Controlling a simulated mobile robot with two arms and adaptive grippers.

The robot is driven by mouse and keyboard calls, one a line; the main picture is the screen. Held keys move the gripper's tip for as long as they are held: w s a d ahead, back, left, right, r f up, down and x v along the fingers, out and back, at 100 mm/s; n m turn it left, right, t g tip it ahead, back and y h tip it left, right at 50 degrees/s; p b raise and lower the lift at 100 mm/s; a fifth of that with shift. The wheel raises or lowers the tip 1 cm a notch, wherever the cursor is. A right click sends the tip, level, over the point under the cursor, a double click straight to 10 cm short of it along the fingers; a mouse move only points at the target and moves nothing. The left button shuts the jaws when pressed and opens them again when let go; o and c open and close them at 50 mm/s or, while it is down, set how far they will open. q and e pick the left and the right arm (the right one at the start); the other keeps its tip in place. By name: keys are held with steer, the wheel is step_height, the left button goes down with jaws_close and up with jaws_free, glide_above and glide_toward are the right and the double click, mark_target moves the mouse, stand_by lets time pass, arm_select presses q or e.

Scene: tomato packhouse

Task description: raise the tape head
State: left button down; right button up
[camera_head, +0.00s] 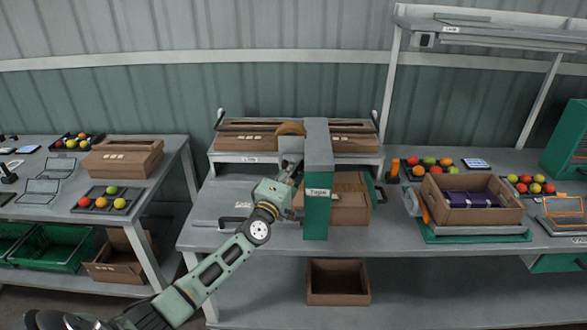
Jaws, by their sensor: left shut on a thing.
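The tape machine, a green post with a grey top and a "Tape" label (318,205), stands on the middle bench. A brown tape roll (291,129) shows at its upper left. My left arm comes in from the lower left, and my left gripper (292,172) is at the left side of the post, below the roll. The gripper is shut on a part of the tape head, but its fingertips and the part held are mostly hidden. A brown carton (345,210) stands behind and to the right of the post. My right gripper is not in view.
A shelf with flat cartons (238,140) stands behind the machine. An open carton (470,214) with a purple thing inside sits on the right. Trays of tomatoes (108,206) lie on the left table. An empty box (338,284) is on the lower shelf.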

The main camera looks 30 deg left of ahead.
arm_select(q)
steer(key=shift+r, duration=0.35)
steer(key=c, duration=1.7)
jaws_free()
steer(key=shift+c, duration=0.2)
steer(key=shift+f, duration=0.15)
steer(key=shift+s+d+f, duration=0.1)
steer(key=shift+s+f, duration=0.05)
steer(key=shift+s, duration=0.25)
steer(key=v, duration=1.1)
steer(key=shift+s, duration=0.1)
